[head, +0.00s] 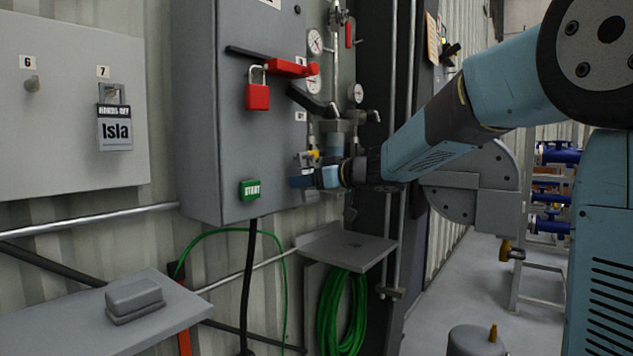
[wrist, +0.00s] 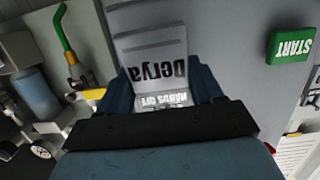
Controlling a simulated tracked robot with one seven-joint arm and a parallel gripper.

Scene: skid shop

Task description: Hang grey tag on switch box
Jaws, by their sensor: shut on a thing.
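The grey switch box (head: 238,135) is on the corrugated wall in the head view, with a red handle (head: 290,67), a red padlock (head: 257,95) hanging at the handle, and a green START button (head: 250,190) low on its front. My gripper (head: 302,179) is at the box's lower right edge. In the wrist view my gripper (wrist: 163,88) is shut on a grey tag (wrist: 150,53) reading "Derya", which appears upside down there. The box face (wrist: 230,40) lies behind the tag; I cannot tell if they touch. The tag is not clear in the head view.
A pale board (head: 65,125) at left has an empty hook 6 (head: 32,84) and an "Isla" tag (head: 114,130) at 7. Gauges and pipes (head: 335,100) crowd the box's right side. Below are a grey shelf (head: 345,247) and a bench (head: 165,320) with a grey block (head: 134,298).

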